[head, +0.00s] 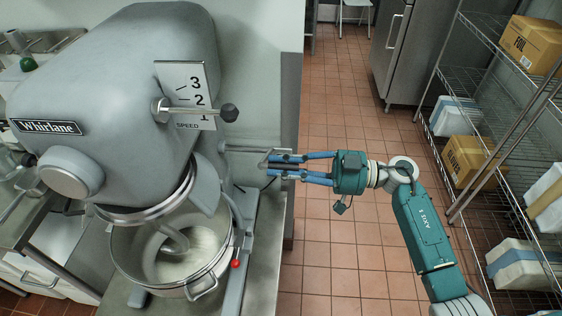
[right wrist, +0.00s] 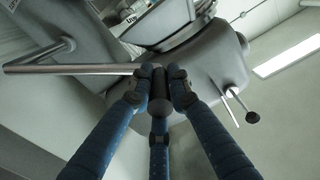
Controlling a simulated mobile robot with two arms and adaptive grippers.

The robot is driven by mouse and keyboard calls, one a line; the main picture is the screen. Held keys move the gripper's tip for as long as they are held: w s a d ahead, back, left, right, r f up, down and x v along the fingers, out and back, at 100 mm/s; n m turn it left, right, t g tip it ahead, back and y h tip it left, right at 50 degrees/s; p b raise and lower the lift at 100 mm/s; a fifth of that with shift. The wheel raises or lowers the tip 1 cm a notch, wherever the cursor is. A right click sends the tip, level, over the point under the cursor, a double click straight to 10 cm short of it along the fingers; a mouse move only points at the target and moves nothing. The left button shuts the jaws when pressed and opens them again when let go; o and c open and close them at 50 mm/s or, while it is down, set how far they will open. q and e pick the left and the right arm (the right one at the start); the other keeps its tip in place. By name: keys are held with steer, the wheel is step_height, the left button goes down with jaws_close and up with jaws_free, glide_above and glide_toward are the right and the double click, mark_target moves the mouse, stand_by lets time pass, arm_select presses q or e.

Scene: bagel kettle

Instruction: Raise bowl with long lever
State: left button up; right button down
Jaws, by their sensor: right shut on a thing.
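The grey mixer (head: 130,80) stands at the left of the head view. Its steel bowl (head: 126,246) sits under the mixer head, around a curved beater and pale contents. My right gripper (head: 274,166) is to the right of the bowl, beside the mixer's column. In the right wrist view, the long lever (right wrist: 75,69) is a straight metal rod running to the left. My right gripper (right wrist: 160,84) is shut on the dark grip at the lever's end, with its blue fingers around it. My left gripper is not in view.
A speed plate (head: 188,96) with a dark-knobbed handle (head: 229,112) is on the mixer's side. A red button (head: 236,264) is near the bowl. A wire shelf (head: 480,150) with boxes stands at the right. Tiled floor (head: 340,120) lies clear between.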

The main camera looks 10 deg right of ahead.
arm_select(q)
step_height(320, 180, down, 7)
steer(key=b, duration=0.6)
steer(key=shift+b, duration=0.3)
arm_select(e)
steer(key=s+f+n, duration=0.2)
steer(key=f, duration=0.4)
steer(key=s+f+n, duration=0.2)
steer(key=f, duration=0.5)
steer(key=shift+s+a+n, duration=0.3)
steer(key=shift+a+n, duration=0.1)
steer(key=shift+a, duration=0.05)
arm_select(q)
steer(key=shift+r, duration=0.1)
arm_select(e)
steer(key=shift+r, duration=0.1)
steer(key=c, duration=1.7)
jaws_free()
steer(key=shift+o, duration=0.3)
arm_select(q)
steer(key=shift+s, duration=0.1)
arm_select(e)
steer(key=shift+d+r, duration=0.1)
steer(key=s+d, duration=0.2)
steer(key=d, duration=0.9)
steer(key=shift+d, duration=0.35)
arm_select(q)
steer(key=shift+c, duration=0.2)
arm_select(e)
steer(key=shift+s, duration=0.1)
